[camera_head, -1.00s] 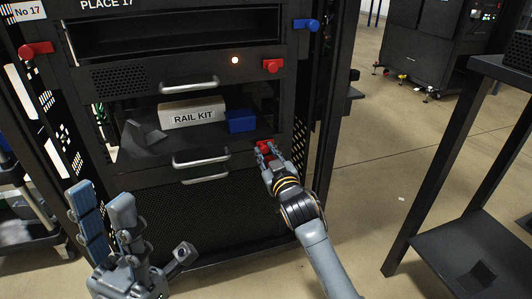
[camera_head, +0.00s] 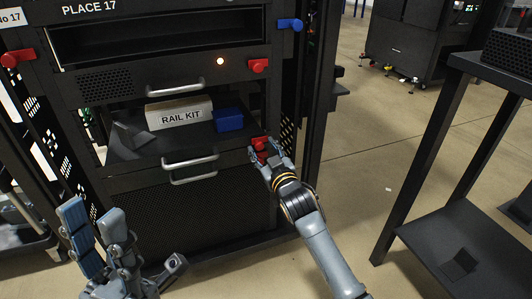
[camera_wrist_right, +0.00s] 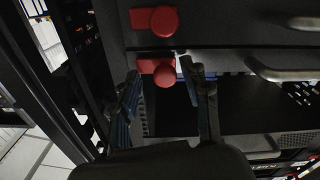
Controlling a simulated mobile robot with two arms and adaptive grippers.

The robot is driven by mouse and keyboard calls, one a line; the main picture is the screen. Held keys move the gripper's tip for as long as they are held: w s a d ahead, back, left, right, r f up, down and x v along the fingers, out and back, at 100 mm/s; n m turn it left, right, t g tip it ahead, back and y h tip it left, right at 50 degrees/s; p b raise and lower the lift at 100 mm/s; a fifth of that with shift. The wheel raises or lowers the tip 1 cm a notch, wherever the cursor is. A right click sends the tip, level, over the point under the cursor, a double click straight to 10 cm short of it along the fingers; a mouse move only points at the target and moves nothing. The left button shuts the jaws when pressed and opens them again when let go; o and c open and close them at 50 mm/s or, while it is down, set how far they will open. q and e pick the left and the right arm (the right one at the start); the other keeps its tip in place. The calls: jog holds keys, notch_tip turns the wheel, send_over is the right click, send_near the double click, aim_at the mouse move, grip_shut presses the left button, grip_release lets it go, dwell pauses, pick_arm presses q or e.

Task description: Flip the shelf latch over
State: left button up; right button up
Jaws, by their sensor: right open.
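The red shelf latch (camera_head: 262,146) sits at the right end of the dark shelf front (camera_head: 215,160) in the head view. My right gripper (camera_head: 264,156) is open around this latch. In the right wrist view a red knob (camera_wrist_right: 165,73) shows between the spread fingers of the right gripper (camera_wrist_right: 165,95), with a second red knob (camera_wrist_right: 155,21) beyond it. I cannot tell whether a finger touches the latch. My left gripper (camera_head: 93,225) is open and empty at the lower left, in front of the rack.
The shelf holds a RAIL KIT box (camera_head: 180,115) and a blue box (camera_head: 228,119). Another red latch (camera_head: 259,66), a blue latch (camera_head: 291,24) and a left red latch (camera_head: 18,57) are on the rack. A dark table (camera_head: 455,225) stands right; the floor between is clear.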

jog(key=v, duration=1.2)
jog(key=shift+r, duration=0.1)
